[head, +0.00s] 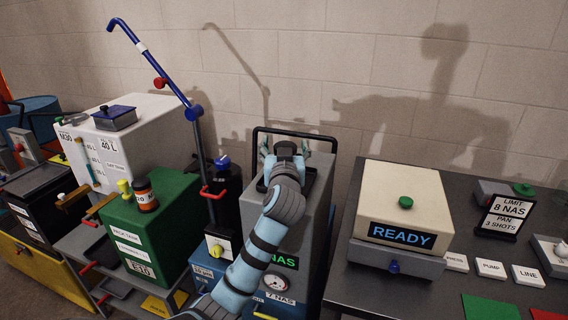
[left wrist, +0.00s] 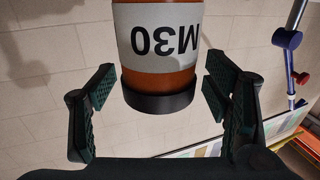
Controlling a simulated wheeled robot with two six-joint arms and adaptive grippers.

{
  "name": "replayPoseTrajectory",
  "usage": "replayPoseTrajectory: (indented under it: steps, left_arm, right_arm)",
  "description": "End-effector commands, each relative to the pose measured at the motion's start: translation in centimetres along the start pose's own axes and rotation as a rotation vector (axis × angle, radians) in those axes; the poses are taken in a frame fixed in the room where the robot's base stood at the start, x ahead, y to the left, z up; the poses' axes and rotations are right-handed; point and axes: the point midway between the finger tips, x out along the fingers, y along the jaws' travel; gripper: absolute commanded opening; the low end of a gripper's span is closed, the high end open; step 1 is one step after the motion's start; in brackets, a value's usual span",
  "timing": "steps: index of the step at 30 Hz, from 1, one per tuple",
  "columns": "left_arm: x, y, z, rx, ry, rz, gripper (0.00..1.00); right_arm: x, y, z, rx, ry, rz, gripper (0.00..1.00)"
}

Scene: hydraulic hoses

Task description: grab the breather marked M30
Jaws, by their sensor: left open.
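The breather marked M30 (left wrist: 158,45) fills the upper middle of the left wrist view. It is orange-brown with a white label and a black end, and its lettering appears upside down. My left gripper (left wrist: 158,92) is open, with one finger on each side of the breather's black end and a visible gap on both sides. In the head view my left gripper (head: 287,152) is above the grey unit with the black frame. I cannot make out the M30 breather there; the gripper and wrist seem to hide it. My right gripper is not in view.
A similar orange jar with a black lid (head: 146,195) stands on the green box (head: 165,222); its label is only partly readable. A blue pole (head: 150,62) rises left of my arm. A cream box (head: 402,195) stands on the dark bench at right. The wall is behind.

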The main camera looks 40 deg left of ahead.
Motion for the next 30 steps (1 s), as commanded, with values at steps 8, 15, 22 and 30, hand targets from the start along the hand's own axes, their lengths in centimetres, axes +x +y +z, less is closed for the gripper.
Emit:
replayPoseTrajectory:
  steps: [8,15,22,30]
  left_arm:
    - [-0.1,0.1,0.0,0.0,0.0,0.001,0.39]
    - [-0.1,0.1,0.0,0.0,0.001,0.001,0.11]
    - [-0.1,0.1,-0.4,-0.001,0.001,0.001,0.1]
    - [-0.1,0.0,-5.8,-0.004,0.007,0.0,0.1]
  right_arm:
    - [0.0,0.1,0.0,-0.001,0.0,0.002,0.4]
    - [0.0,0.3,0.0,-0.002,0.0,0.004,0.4]
    - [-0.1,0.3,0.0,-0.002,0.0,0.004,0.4]
    - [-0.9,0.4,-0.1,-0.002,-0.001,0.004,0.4]
